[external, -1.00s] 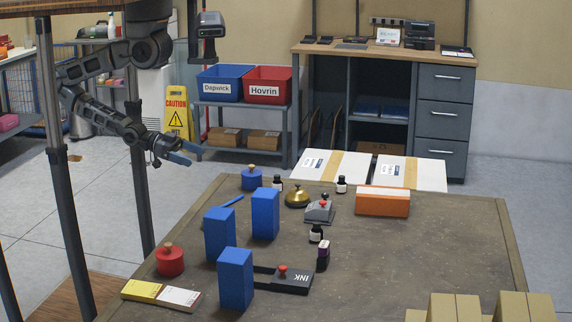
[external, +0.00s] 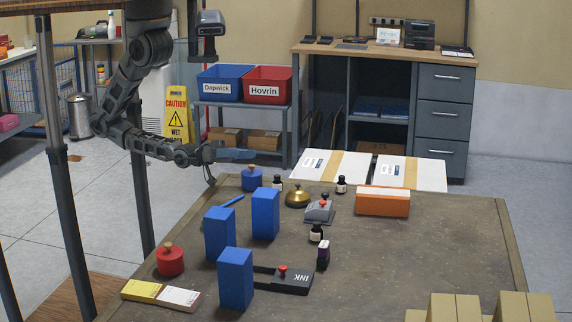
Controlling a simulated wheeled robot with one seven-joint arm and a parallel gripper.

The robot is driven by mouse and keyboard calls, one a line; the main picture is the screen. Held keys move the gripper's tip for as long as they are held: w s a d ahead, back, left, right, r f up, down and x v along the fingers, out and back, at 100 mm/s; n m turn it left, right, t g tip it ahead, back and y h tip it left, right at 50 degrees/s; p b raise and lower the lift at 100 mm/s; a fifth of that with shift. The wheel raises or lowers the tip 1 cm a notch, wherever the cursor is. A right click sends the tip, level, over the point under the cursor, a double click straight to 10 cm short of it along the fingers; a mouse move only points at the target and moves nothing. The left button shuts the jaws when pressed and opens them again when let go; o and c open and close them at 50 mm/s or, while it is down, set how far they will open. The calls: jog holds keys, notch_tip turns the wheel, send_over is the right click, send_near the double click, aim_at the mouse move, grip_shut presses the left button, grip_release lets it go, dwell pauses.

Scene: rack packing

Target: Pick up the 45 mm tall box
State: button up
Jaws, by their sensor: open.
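Several box-like things stand on the table, and no label shows which is 45 mm tall. Three upright blue boxes are on the left part of the table: a near one (external: 235,279), a middle one (external: 219,234) and a far one (external: 265,214). They look close to the same size. An orange and white box (external: 382,203) lies low at the back right. My gripper (external: 232,156) is open and empty, above the table's far left corner, behind the blue boxes and apart from them.
Near the boxes are a red pot (external: 170,260), a blue pot (external: 251,179), a brass bell (external: 297,197), a black ink pad (external: 290,280) and small bottles. White cartons (external: 410,174) lie beyond the far edge. Tan boxes (external: 455,307) stand front right. The table's right middle is clear.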

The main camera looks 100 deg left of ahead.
jog(key=w+d+r+n+t+y+b, duration=0.1)
jog(key=w+d+r+n+t+y, duration=0.15)
jog(key=w+d+r+n, duration=0.6)
jog(key=w+d+r+n+t+y, duration=0.1)
jog(key=w+d+r+n+y, duration=0.35)
jog(key=w+n, duration=0.65)
jog(key=w+d+r+n+t+y+b, duration=0.1)
jog(key=w+d+r+n+t, duration=0.1)
jog(key=w+d+r+n, duration=0.85)
jog(key=w+d+f+n+g+h+b, duration=0.1)
jog(key=d+f+n, duration=0.15)
jog(key=d, duration=0.55)
jog(key=d+f+n+g+h+b, duration=0.1)
jog(key=d+f, duration=0.2)
jog(key=d, duration=0.4)
jog(key=g+h+b, duration=0.3)
jog(key=g, duration=0.2)
send_near(248, 260)
jog(key=w, duration=0.7)
jog(key=shift+d+r, duration=0.15)
jog(key=shift+d, duration=0.05)
